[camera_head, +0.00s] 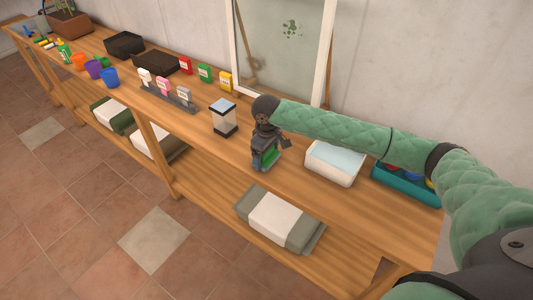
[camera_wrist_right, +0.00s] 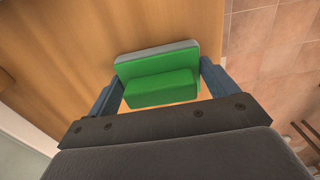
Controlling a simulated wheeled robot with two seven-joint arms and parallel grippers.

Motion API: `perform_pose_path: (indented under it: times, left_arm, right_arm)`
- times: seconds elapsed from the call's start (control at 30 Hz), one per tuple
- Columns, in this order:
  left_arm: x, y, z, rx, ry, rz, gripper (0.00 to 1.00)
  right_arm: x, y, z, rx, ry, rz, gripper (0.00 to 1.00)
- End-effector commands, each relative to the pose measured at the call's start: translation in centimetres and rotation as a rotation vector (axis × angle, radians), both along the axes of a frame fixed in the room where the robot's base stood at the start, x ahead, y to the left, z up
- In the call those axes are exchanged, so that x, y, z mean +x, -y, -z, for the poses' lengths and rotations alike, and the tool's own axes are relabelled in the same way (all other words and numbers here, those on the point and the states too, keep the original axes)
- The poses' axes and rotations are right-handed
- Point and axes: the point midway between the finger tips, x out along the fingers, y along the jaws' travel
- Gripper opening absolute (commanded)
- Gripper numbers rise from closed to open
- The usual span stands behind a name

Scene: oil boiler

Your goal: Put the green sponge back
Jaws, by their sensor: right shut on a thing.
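The green sponge (camera_wrist_right: 160,75) is between the two fingers of my right gripper (camera_wrist_right: 160,92) in the right wrist view, with a grey layer along its far edge. In the head view my right gripper (camera_head: 265,158) is over the wooden bench top (camera_head: 215,145), shut on the sponge, which shows as a small green patch (camera_head: 268,158) beneath it. I cannot tell whether the sponge touches the bench. A white tub (camera_head: 334,173) with pale blue contents is to the right of the gripper. My left gripper is not in view.
A clear container with dark ends (camera_head: 223,117) stands left of the gripper. A teal tray (camera_head: 404,190) with coloured items is at the right. A framed glass pane (camera_head: 283,45) leans on the wall. Small cups and boxes line the bench's far part. Sacks lie on the lower shelf.

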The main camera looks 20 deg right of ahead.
Motion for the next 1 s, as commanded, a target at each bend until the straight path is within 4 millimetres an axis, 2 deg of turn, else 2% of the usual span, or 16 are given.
perform_pose_path:
  times: [0.2, 0.23, 0.3, 0.67, 0.77, 1.0]
  left_arm:
    - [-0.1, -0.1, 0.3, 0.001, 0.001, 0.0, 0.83]
    - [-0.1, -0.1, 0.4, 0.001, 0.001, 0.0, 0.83]
    - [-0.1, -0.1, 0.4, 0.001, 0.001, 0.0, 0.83]
    - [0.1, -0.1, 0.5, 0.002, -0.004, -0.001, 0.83]
    - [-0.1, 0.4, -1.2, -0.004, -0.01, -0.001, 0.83]
    - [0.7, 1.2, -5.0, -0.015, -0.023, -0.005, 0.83]
  right_arm:
    - [0.0, 0.0, 0.2, 0.0, 0.0, 0.0, 0.67]
    - [0.0, 0.0, 0.2, 0.0, 0.0, 0.0, 0.9]
    - [0.0, 0.0, 0.2, 0.0, 0.0, 0.0, 1.0]
    - [0.0, 0.0, -0.3, 0.001, 0.001, 0.0, 1.0]
    - [0.0, 0.0, -1.6, 0.001, 0.002, -0.002, 1.0]
    - [0.1, 0.0, -6.3, 0.001, 0.003, 0.0, 1.0]
